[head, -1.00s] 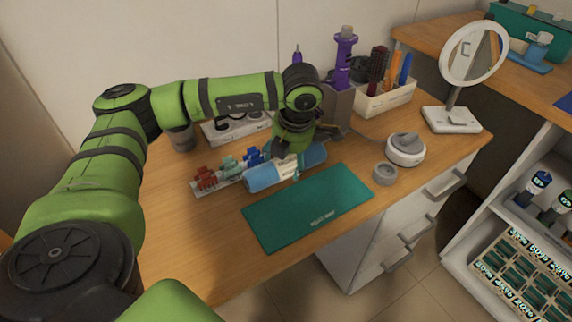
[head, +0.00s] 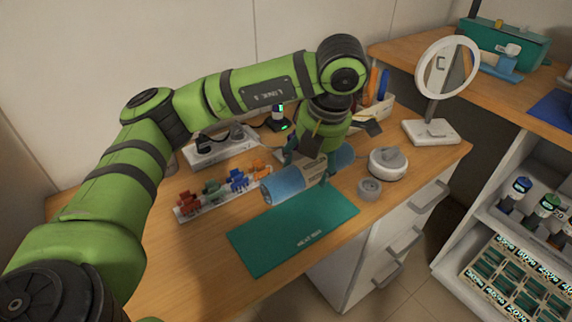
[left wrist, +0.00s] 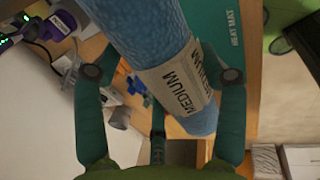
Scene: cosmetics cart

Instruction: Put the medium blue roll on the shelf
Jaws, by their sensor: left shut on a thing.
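The medium blue roll (head: 286,187) is a light blue cylinder held level above the wooden desk, just behind the heat mat (head: 300,232). My left gripper (head: 312,168) is shut around its middle from above. In the left wrist view the blue roll (left wrist: 150,35) lies between the fingers, and its pale band reads MEDIUM. The white shelf unit (head: 452,240) stands to the right of the desk, with bottles on its upper board and a labelled box below. My right gripper is not in view.
Coloured clips on a white strip (head: 188,213) stand left of the roll. A gap of floor separates desk and shelf.

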